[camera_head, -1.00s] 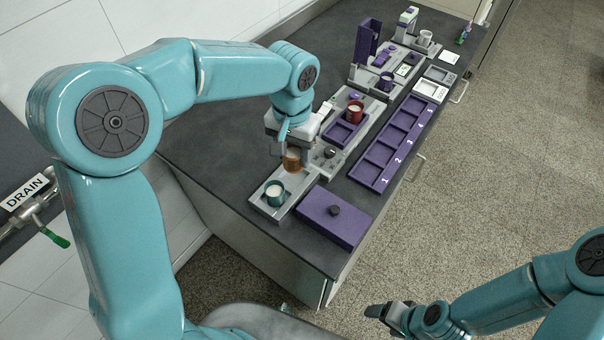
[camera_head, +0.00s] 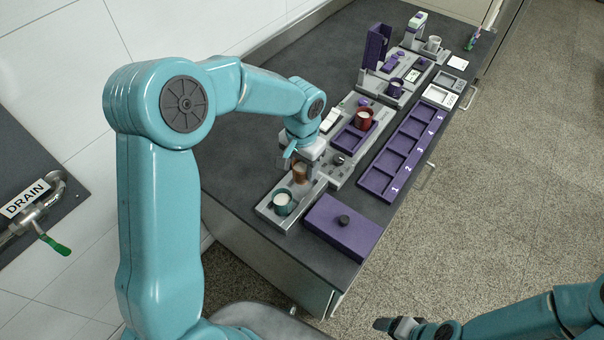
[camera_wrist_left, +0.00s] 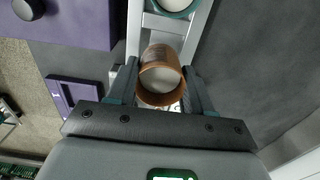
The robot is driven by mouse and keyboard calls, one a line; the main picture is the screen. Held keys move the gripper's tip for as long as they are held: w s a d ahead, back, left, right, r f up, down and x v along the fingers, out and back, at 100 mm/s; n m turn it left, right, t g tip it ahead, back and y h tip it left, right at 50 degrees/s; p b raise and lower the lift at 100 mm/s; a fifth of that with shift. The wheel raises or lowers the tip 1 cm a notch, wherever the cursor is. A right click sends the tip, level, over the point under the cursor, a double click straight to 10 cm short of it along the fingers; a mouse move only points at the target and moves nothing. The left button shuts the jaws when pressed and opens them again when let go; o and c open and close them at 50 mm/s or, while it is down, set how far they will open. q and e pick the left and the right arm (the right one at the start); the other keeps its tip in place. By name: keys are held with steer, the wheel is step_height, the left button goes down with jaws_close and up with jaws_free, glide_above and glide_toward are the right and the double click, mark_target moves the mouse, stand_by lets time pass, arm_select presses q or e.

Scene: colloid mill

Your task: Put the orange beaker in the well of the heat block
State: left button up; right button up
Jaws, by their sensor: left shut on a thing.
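The orange beaker (camera_head: 300,173) has pale contents and is held by my left gripper (camera_head: 303,164). In the left wrist view the beaker (camera_wrist_left: 160,72) sits between the two fingers, which close on its sides. It is over or on the far part of a grey tray-like block (camera_head: 265,209), behind a teal beaker (camera_head: 282,204); I cannot tell whether it touches the block. Any well beneath it is hidden. I cannot tell for sure which unit is the heat block. My right gripper (camera_head: 387,325) is low at the bottom right, off the bench, its opening unclear.
A purple box (camera_head: 343,228) with a black knob stands right of the grey block. Behind are a control unit with a knob (camera_head: 338,160), a red beaker (camera_head: 364,119) in a purple tray and a numbered purple rack (camera_head: 375,183). The dark bench left of the arm is clear.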

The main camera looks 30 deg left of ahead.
mark_target(302, 177)
arm_select(q)
step_height(302, 177, down, 4)
steer(key=shift+f, duration=0.15)
steer(key=shift+f, duration=0.2)
steer(key=o, duration=1)
steer(key=shift+r, duration=0.1)
steer(key=shift+o, duration=0.2)
